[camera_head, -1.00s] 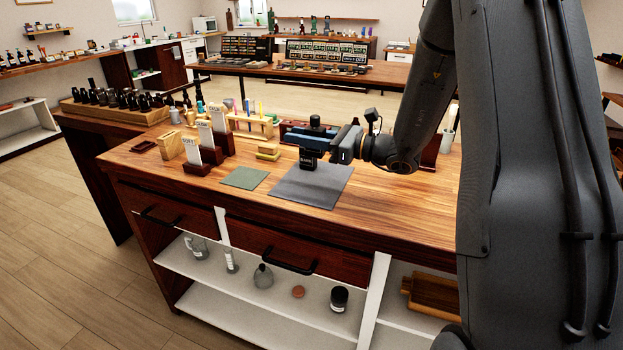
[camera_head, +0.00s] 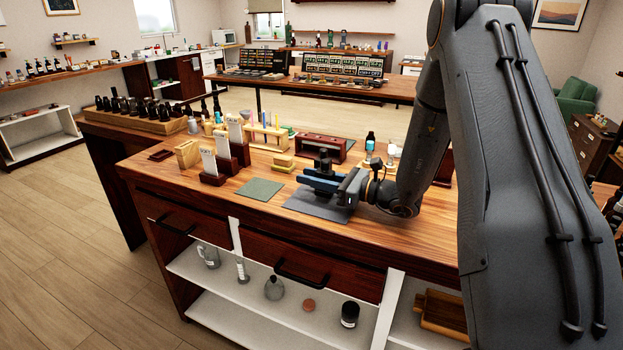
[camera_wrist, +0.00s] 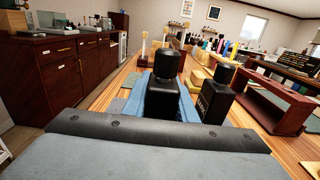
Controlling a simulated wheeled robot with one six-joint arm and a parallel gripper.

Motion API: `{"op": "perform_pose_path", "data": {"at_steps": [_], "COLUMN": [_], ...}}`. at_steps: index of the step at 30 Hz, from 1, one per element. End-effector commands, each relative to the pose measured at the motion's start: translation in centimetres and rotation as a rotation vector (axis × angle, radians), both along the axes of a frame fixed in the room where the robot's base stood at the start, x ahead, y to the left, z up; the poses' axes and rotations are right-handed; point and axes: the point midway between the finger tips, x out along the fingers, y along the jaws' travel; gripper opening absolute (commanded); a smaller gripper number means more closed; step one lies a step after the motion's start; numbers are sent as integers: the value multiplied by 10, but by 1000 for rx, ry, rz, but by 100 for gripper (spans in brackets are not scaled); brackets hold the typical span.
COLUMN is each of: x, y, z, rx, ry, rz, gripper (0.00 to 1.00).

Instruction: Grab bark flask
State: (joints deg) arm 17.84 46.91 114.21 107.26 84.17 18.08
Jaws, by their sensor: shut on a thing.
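My gripper (camera_head: 318,182) is low over the grey mat (camera_head: 318,209) on the bench and reaches left. Its blue fingers are shut on a black flask (camera_wrist: 162,103), which stands upright between them in the wrist view. A second black bottle (camera_wrist: 216,100) with a label stands just to the right of it in the wrist view. In the head view a dark capped bottle top (camera_head: 323,160) shows above the fingers; I cannot tell which of the two it is. The label writing is not readable, and the lower part of the held flask is hidden by the fingers.
A green mat (camera_head: 259,190), a yellow block (camera_head: 283,163) and sign stands (camera_head: 208,166) are left of the gripper. A dark red wooden rack (camera_head: 322,146) is behind it. The shelf below holds glassware and a dark jar (camera_head: 349,314). The front bench edge is clear.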

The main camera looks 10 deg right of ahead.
Motion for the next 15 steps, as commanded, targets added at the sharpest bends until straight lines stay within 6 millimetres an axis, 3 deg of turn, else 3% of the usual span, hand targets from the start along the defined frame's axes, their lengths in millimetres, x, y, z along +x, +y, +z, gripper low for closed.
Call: {"op": "perform_pose_path", "data": {"at_steps": [15], "x": [0], "y": [0], "z": [-13], "rx": [0], "ry": [-1], "rz": [0], "gripper": [0]}}
